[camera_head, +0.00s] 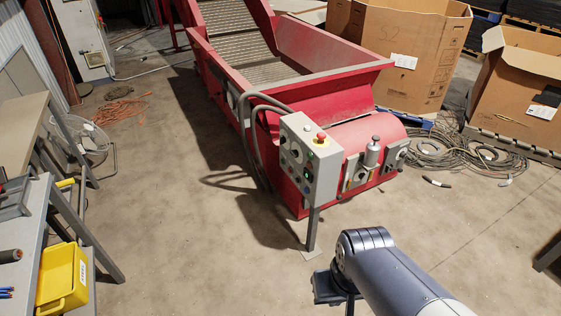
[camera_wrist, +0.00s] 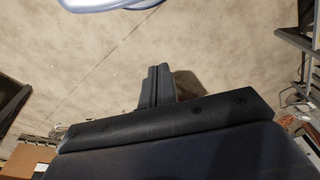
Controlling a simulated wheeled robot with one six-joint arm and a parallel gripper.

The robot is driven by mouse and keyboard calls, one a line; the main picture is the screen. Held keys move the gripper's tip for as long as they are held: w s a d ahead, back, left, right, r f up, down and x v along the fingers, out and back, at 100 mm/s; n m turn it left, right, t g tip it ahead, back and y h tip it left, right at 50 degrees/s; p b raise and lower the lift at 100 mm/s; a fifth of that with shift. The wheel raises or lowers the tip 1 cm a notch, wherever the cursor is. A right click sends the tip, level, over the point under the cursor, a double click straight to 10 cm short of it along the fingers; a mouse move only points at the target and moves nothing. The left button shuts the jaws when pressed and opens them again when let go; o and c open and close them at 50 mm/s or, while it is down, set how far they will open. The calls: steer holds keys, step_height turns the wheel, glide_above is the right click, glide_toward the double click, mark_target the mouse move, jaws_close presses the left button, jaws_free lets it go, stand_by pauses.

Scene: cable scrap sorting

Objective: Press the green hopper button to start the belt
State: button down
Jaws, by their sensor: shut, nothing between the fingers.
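The grey control box (camera_head: 310,160) stands on a post at the near left corner of the red hopper (camera_head: 345,125). It has a red mushroom button on yellow (camera_head: 320,138) on top and several small controls on its faces.
Cardboard boxes (camera_head: 397,50) stand behind the hopper, with a cable heap (camera_head: 465,150) on the floor at right. A workbench with a yellow bin (camera_head: 63,278) is at left. Grey conduits (camera_head: 255,110) loop beside the box. The floor left of the post is clear.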

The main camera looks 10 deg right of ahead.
stand_by(0.6)
steer(key=w+a+f+m+g+y+b, duration=0.1)
steer(key=w+a+f+m+y+b, duration=0.15)
steer(key=f+m+b, duration=0.35)
steer(key=w+a+f+m+y+b, duration=0.1)
steer(key=a+f+m+y+b, duration=0.1)
steer(key=f+m+y+b, duration=0.35)
steer(key=w+d+f+m+t+y+b, duration=0.35)
steer(key=w+f+m+t+b, duration=0.25)
steer(key=w+f+m+b, duration=0.45)
steer(key=w+d+f+m+t+h+b, duration=0.2)
steer(key=d+f+m+t+h+b, duration=0.3)
steer(key=d+f+m, duration=0.5)
steer(key=w+d+f+m+t+h+b, duration=0.3)
steer(key=d+f+m+t+h+b, duration=0.2)
steer(key=d, duration=1.2)
step_height(320, 180, down, 5)
steer(key=m+h+b, duration=0.1)
steer(key=m+h, duration=0.2)
steer(key=m, duration=0.4)
steer(key=shift+w, duration=0.2)
steer(key=shift+w, duration=0.1)
